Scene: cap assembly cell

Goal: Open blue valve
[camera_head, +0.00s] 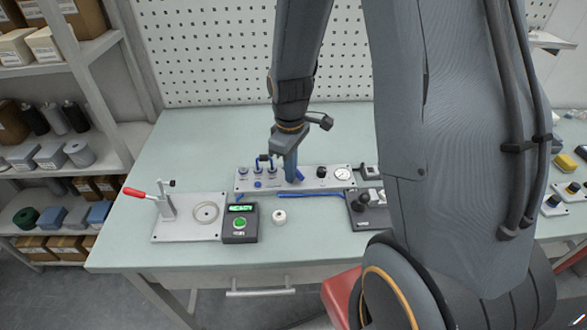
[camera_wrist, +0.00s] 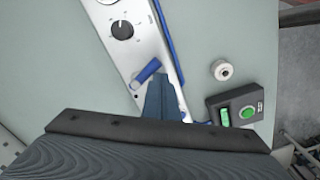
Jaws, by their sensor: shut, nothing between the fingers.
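The blue valve handle (camera_head: 300,176) sits on a pale panel (camera_head: 240,185) near the middle of the bench, just right of my gripper tips. In the wrist view the blue handle (camera_wrist: 146,74) lies slanted on the panel, just beyond my fingertips. My gripper (camera_head: 290,179) points down at the panel with its blue-grey fingers together and nothing held. The fingers show in the wrist view (camera_wrist: 160,80) close beside the handle. I cannot tell whether they touch it. My gripper hides part of the panel around the valve.
A black knob (camera_head: 321,171) and a gauge (camera_head: 342,173) are right of the valve. Small blue fittings (camera_head: 257,171) are left. The back bench is clear.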

